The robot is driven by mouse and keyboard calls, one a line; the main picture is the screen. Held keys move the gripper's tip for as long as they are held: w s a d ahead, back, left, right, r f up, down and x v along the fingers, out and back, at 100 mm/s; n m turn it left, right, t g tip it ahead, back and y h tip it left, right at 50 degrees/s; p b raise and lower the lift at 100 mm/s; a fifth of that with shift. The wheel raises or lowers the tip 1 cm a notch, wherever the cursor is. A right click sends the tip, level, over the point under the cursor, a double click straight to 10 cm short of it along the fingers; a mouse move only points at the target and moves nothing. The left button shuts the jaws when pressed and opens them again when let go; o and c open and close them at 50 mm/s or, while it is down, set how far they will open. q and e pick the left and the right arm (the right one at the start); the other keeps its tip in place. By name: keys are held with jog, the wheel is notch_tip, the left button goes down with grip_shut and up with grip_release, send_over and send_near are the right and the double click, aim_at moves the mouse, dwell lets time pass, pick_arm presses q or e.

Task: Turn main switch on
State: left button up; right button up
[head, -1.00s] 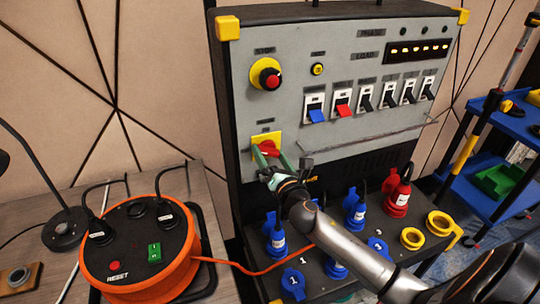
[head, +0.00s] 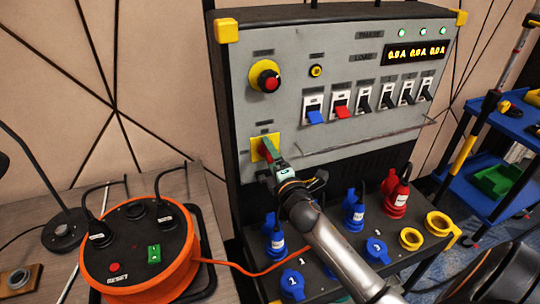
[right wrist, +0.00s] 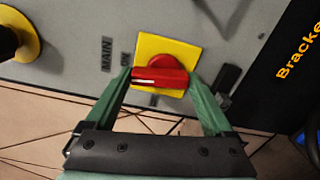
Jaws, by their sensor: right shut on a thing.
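The main switch is a red rotary knob on a yellow plate (head: 258,145) at the lower left of the grey panel. In the right wrist view the red knob (right wrist: 160,77) sits on its yellow plate, beside a label reading MAIN. My right gripper (head: 267,151) has its green fingers on either side of the knob and is shut on it; the fingers (right wrist: 161,84) also show in the wrist view. In the head view the fingers cover part of the knob. The panel display (head: 416,52) shows lit digits, with green lamps lit above it. My left gripper is not in view.
A red stop button (head: 268,79) sits above the switch. A row of breakers (head: 365,103) is to the right. Blue, red and yellow sockets and plugs stand on the ledge below. An orange cable reel (head: 130,270) is at the left.

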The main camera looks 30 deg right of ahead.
jog(key=shift+m, duration=0.9)
jog(key=o, duration=1.1)
jog(key=shift+s, duration=0.15)
jog(key=b+v, duration=0.1)
jog(key=v, duration=1.1)
jog(key=shift+s, duration=0.1)
jog(key=shift+a, duration=0.1)
